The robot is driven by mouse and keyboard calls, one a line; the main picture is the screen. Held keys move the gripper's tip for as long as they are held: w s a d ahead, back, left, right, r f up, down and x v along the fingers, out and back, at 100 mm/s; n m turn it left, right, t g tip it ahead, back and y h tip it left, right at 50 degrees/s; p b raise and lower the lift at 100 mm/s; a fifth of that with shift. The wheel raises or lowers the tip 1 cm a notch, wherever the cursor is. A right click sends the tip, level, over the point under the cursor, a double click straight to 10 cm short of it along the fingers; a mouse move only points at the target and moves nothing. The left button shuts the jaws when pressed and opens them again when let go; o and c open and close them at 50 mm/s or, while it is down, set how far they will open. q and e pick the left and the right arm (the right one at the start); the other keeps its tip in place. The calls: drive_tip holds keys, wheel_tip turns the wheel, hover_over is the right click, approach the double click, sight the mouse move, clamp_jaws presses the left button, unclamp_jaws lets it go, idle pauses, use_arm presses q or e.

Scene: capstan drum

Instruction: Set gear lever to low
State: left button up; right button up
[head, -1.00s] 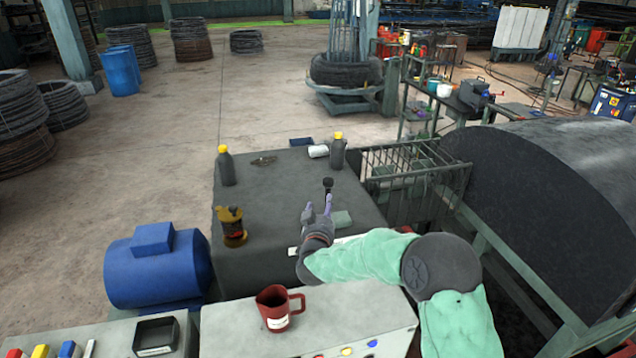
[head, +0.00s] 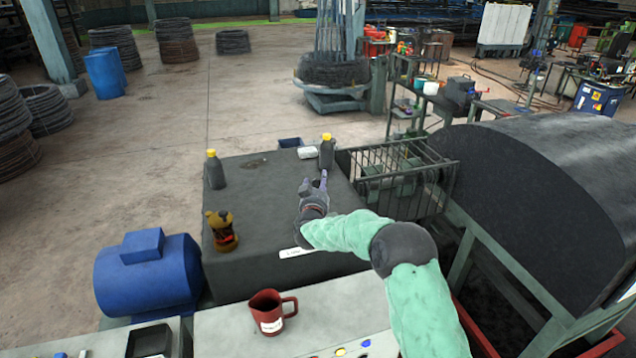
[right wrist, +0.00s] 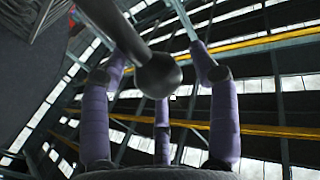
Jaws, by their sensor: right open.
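In the right wrist view the gear lever shows as a dark rod ending in a round black knob (right wrist: 160,75). The knob lies between the spread purple fingers of my right gripper (right wrist: 162,95), with visible gaps at the sides. In the head view my right gripper (head: 315,183) is over the grey gearbox housing (head: 265,185), fingers pointing away from me, and open. There the knob is mostly hidden among the fingers. A white label (head: 296,252) lies on the housing near my wrist; its text is too small to read. My left gripper is out of view.
Bottles with yellow caps (head: 214,170) (head: 326,152) and a brown-yellow container (head: 222,231) stand on the housing. A red mug (head: 268,314) sits on the front panel. A blue motor (head: 148,275) is at left, a wire cage (head: 400,180) and large dark drum (head: 530,200) at right.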

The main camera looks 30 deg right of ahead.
drive_tip(key=shift+w+d, duration=0.15)
drive_tip(key=shift+w, duration=0.1)
drive_tip(key=shift+s, duration=0.1)
clamp_jaws()
